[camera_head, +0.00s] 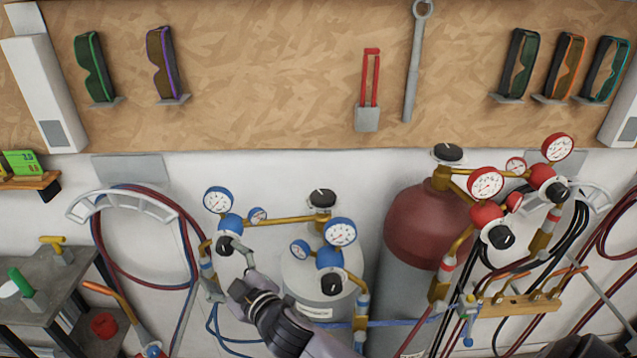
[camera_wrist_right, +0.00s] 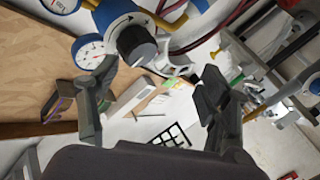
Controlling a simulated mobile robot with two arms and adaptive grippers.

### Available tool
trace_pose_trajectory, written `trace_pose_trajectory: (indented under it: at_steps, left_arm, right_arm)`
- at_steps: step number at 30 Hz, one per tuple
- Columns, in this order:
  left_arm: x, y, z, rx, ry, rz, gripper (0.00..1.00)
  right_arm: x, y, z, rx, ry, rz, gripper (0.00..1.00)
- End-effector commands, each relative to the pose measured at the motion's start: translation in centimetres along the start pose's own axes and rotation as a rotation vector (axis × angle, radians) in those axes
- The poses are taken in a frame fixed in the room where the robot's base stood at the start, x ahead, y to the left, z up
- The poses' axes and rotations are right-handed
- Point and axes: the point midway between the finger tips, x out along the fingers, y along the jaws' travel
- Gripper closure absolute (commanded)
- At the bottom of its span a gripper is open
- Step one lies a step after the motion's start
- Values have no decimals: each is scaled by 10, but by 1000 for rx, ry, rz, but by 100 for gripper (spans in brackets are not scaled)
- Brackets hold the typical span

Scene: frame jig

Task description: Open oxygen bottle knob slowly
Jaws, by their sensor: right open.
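The oxygen bottle (camera_head: 310,272) is the pale grey cylinder with blue regulators, standing in the middle against the wall. Its black valve knob (camera_head: 322,198) sits on top. A left blue regulator has a black knob (camera_head: 226,245), and a right one has another black knob (camera_head: 332,284). My right gripper (camera_head: 230,268) is open and empty, just below the left regulator, with one finger close to its knob. In the right wrist view a black regulator knob (camera_wrist_right: 137,45) shows beyond the open fingers (camera_wrist_right: 153,97), nearer the left one. Contact cannot be told. My left gripper is not in view.
A dark red bottle (camera_head: 425,225) with red regulators stands to the right. Coiled hoses (camera_head: 150,190) hang on the left. A shelf cart (camera_head: 40,270) stands at far left. Goggles, a padlock (camera_head: 367,118) and a wrench (camera_head: 414,65) hang on the board above.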

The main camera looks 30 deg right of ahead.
Motion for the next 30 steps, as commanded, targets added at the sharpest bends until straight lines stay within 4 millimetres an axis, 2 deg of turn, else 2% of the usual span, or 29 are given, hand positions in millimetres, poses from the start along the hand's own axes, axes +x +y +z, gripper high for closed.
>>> trace_pose_trajectory:
  at_steps: [3,5,11,15,18,20,22,25,26,28,30]
  left_arm:
    - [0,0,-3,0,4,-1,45]
    - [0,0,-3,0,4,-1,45]
    - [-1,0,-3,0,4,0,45]
    - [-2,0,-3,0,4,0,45]
    - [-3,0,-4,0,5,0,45]
    - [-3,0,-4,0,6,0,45]
    - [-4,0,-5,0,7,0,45]
    - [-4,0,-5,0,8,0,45]
    - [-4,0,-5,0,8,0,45]
    - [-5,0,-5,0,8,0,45]
    - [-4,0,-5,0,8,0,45]
  right_arm:
    - [19,7,-41,-94,148,12,29]
    - [26,9,-62,-144,226,15,29]
    - [40,8,-144,-366,530,0,29]
    - [41,-6,-202,-624,802,-64,29]
    - [39,-21,-226,-873,992,-169,29]
    - [40,-27,-226,-1031,1077,-256,29]
    - [43,-26,-215,-1212,1140,-381,29]
    - [51,-5,-184,-1464,1156,-595,29]
    - [54,8,-174,-1534,1142,-665,29]
    - [57,45,-147,-1681,1076,-840,29]
    - [57,91,-121,-1784,972,-1015,29]
